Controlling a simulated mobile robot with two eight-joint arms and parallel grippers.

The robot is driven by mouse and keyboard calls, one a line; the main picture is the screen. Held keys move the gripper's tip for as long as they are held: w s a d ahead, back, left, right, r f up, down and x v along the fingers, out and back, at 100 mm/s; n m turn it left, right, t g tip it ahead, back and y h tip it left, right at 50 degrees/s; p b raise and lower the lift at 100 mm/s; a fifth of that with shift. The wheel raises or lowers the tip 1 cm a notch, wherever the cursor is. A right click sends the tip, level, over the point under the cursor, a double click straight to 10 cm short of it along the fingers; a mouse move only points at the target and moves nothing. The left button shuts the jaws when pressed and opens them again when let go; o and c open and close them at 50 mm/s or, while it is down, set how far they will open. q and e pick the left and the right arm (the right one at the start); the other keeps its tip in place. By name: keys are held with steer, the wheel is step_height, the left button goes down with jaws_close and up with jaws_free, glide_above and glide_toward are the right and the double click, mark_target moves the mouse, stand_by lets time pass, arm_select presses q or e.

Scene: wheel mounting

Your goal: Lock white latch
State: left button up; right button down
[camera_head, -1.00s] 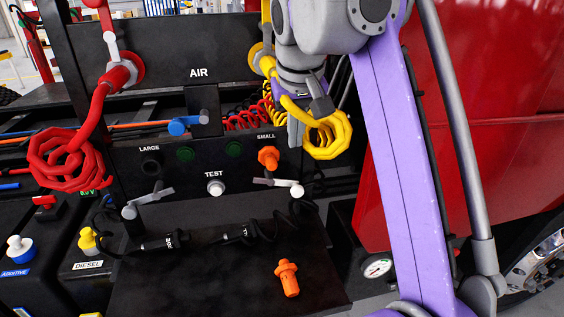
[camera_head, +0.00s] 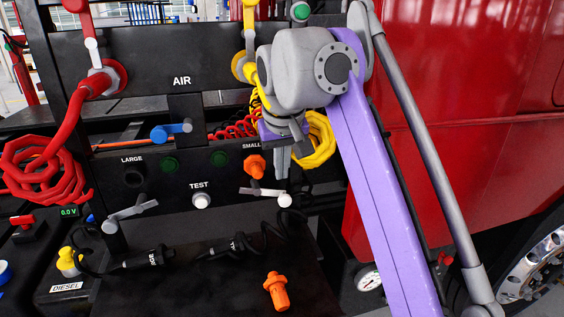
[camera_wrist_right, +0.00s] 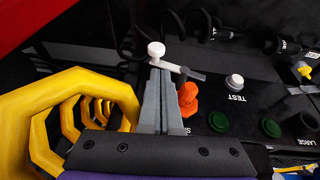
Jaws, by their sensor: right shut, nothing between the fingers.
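The white latch (camera_head: 268,192) is on the right side of the black panel, under the SMALL label. Its lever lies nearly level in the picture, with a white knob at the right end. In the right wrist view, the latch (camera_wrist_right: 178,67) is just beyond the fingertips, the knob above them and the grey lever to the right. My right gripper (camera_head: 282,176) is shut and empty, pointing down just above the knob. Its fingertips (camera_wrist_right: 160,74) overlap the latch's near side in the wrist view; I cannot tell whether they touch. My left gripper is not in view.
An orange plug (camera_head: 255,166) sits just above the latch. A coiled yellow hose (camera_head: 320,140) hangs beside my gripper. A second latch (camera_head: 130,210) and the TEST knob (camera_head: 201,200) are left. A loose orange plug (camera_head: 276,291) lies on the black shelf (camera_head: 215,290).

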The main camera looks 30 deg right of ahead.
steer(key=b, duration=0.1)
glide_above(285, 201)
steer(key=f, duration=0.3)
steer(key=a+f, duration=0.1)
steer(key=shift+s+f, duration=0.35)
steer(key=shift+d+f+b, duration=0.25)
steer(key=shift+f+b, duration=0.05)
steer(key=shift+f, duration=0.25)
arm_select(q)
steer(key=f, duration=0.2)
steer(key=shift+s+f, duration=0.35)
